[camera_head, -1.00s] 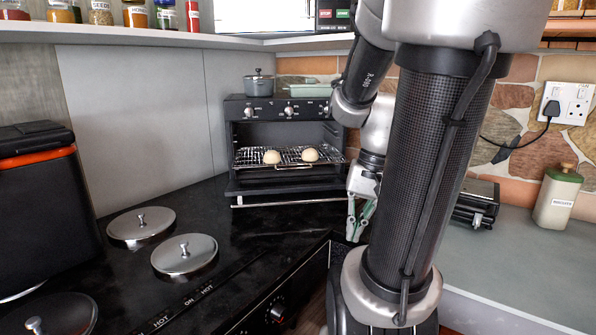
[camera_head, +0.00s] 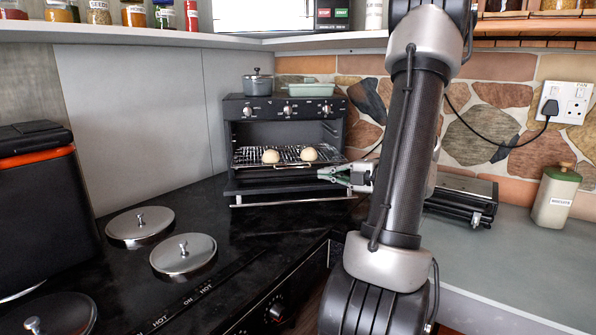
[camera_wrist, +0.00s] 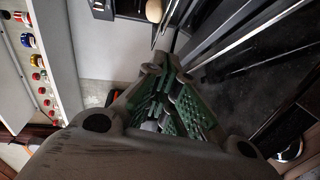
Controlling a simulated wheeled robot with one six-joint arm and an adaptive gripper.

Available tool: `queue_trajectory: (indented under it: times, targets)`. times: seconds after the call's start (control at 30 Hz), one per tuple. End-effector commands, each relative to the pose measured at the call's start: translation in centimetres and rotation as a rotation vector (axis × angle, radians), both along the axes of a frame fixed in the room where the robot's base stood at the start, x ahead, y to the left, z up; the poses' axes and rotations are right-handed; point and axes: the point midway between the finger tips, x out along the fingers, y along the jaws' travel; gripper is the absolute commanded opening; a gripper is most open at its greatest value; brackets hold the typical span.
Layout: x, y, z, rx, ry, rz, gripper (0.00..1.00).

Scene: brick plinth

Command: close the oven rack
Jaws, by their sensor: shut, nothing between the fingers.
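The black countertop oven (camera_head: 284,135) stands in the back corner with its door (camera_head: 290,196) folded down and open. Its wire rack (camera_head: 250,158) is pulled partly out over the door and bears two round pale buns (camera_head: 270,156) (camera_head: 308,154). My gripper (camera_head: 322,172) is shut and empty, pointing left, at the right front corner of the rack. I cannot tell whether it touches the rack. In the wrist view, the green-padded fingers (camera_wrist: 165,112) are close together, and a bun (camera_wrist: 154,10) shows at the top edge.
A small pot (camera_head: 258,84) and a green dish (camera_head: 312,90) stand on the oven. Two lidded hot plates (camera_head: 141,226) (camera_head: 184,257) lie at the front left. A black grill (camera_head: 462,204) and a biscuit jar (camera_head: 556,198) stand on the right. Dark worktop before the oven is clear.

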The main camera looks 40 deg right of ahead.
Motion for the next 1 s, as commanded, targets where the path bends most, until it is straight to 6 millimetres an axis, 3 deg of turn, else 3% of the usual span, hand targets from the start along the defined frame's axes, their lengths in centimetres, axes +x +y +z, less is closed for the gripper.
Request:
queue_trajectory:
  times: [0.27,0.67,1.0]
  targets:
    - [1.6,0.7,-0.3,0.057,0.023,-0.004,0.0]
    - [9.2,3.7,-1.6,0.054,0.024,-0.001,0.0]
    - [12.6,2.1,-2.3,0.053,0.023,-0.005,0.0]
